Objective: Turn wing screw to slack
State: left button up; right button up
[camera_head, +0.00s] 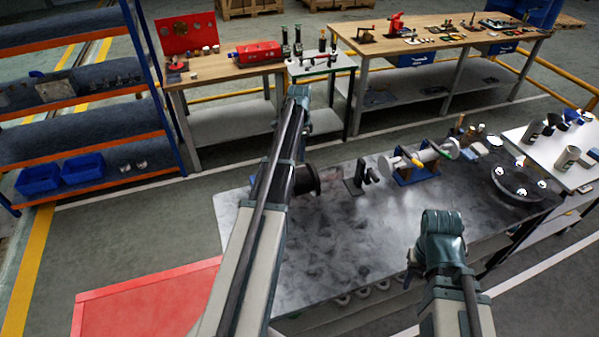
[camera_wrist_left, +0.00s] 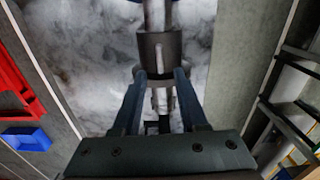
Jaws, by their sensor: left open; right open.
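In the left wrist view my left gripper (camera_wrist_left: 162,80) is open. Its two dark fingers stand on either side of the lower end of a dark cylindrical collar (camera_wrist_left: 160,48) on a pale shaft (camera_wrist_left: 155,14). A small grey metal part (camera_wrist_left: 160,100) shows between the fingers; I cannot tell whether it is the wing screw. In the head view my left arm hides this gripper's fingers. My right arm is at the lower right, and its fingers do not show. A blue stand (camera_head: 416,172) with a pale cylinder (camera_head: 428,157) sits on the grey bench (camera_head: 330,250).
A dark bracket (camera_head: 356,178) stands on the bench left of the blue stand. A round metal plate (camera_head: 518,183) is to the right. A white table (camera_head: 580,178) holds cups. A red surface (camera_head: 140,300) is at the front left. The bench's front middle is clear.

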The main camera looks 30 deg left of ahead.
aim_at(299, 170)
pick_arm(q)
notch_tip(299, 170, down, 7)
jog(key=b, duration=0.5)
jog(key=shift+r, duration=0.2)
jog(key=shift+r, duration=0.1)
grip_shut()
